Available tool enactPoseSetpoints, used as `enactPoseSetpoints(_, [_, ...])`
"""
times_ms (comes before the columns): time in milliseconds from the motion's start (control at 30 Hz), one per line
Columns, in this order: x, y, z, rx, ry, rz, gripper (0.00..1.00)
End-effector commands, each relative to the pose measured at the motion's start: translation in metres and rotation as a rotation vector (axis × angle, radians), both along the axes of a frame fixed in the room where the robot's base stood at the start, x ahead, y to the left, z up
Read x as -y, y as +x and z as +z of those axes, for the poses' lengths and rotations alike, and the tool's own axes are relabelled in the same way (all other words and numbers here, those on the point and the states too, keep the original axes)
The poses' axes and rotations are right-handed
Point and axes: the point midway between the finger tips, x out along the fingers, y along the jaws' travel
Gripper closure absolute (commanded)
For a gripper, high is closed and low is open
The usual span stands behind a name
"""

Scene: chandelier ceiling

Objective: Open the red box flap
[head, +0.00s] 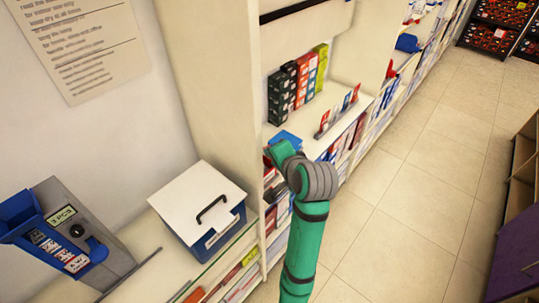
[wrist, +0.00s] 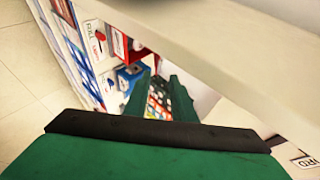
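My green arm reaches to the white shelf unit in the head view, and its bent grey wrist covers part of the shelves. A red and blue box (wrist: 133,76) is just left of the fingers; I cannot make out a flap or any contact. In the head view a narrow red box (head: 302,80) stands in a row of coloured boxes on the upper shelf. I cannot tell which red box the task names.
A pale shelf board (wrist: 225,55) crosses the wrist view close above my fingers. In the head view, a blue box with a white lid (head: 198,205) and a blue-grey dispenser (head: 66,235) stand on the left counter. The tiled floor (head: 410,200) at right is clear.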

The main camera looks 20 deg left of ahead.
Motion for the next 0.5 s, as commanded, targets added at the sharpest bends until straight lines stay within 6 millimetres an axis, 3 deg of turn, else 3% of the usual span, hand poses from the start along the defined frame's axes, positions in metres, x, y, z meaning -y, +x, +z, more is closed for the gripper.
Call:
enactPoseSetpoints(433, [0.0064,-0.0073,0.0065,-0.001,-0.001,0.000,0.77])
enactPoseSetpoints(500, [0.0065,-0.0074,0.0057,-0.001,-0.001,0.000,0.93])
